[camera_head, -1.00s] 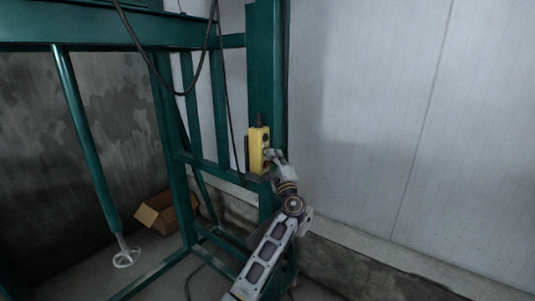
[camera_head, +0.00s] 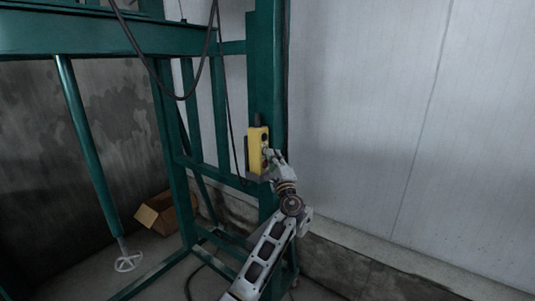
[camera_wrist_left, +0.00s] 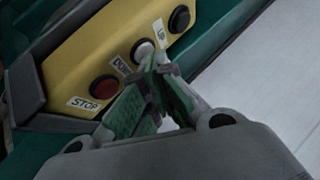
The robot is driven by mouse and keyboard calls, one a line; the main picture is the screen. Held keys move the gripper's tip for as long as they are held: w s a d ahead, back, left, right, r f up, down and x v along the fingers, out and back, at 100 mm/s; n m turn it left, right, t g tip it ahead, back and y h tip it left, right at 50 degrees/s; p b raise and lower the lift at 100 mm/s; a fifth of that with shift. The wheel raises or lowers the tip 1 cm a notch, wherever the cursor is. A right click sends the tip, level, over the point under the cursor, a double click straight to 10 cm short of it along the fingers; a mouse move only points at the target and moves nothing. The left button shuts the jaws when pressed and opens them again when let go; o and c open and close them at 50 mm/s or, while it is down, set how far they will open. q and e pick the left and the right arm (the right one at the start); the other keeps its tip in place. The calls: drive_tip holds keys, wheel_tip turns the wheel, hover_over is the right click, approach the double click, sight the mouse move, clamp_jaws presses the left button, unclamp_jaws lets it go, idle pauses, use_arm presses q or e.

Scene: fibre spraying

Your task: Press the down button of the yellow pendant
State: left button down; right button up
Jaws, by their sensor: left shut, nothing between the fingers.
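The yellow pendant (camera_head: 257,150) is fixed upright on the green post. In the left wrist view its yellow face (camera_wrist_left: 85,50) shows a red STOP button (camera_wrist_left: 104,88), a pale button (camera_wrist_left: 143,48) beside the DOWN label (camera_wrist_left: 121,65), and a black button (camera_wrist_left: 180,18) beside the UP label (camera_wrist_left: 158,27). My left gripper (camera_head: 268,153) is shut and empty at the pendant's right side. In the left wrist view its fingertips (camera_wrist_left: 157,66) are right by the pale DOWN button and partly overlap its lower edge. I cannot tell whether they touch it. My right gripper is not in view.
The green steel frame (camera_head: 263,60) stands around the pendant. A black cable (camera_head: 160,82) hangs in front of it. The pale wall (camera_head: 380,110) on the right is bare.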

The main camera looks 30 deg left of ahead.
use_arm(q)
drive_tip(key=shift+d, duration=0.15)
drive_tip(key=shift+s+d+b, duration=0.15)
drive_tip(key=shift+d+b, duration=0.15)
drive_tip(key=shift+d, duration=0.55)
drive_tip(key=shift+d, duration=0.15)
drive_tip(key=d, duration=0.1)
drive_tip(key=d+b, duration=0.1)
drive_tip(key=d, duration=0.2)
drive_tip(key=shift+s+d, duration=0.3)
drive_tip(key=shift+d, duration=0.05)
idle(0.5)
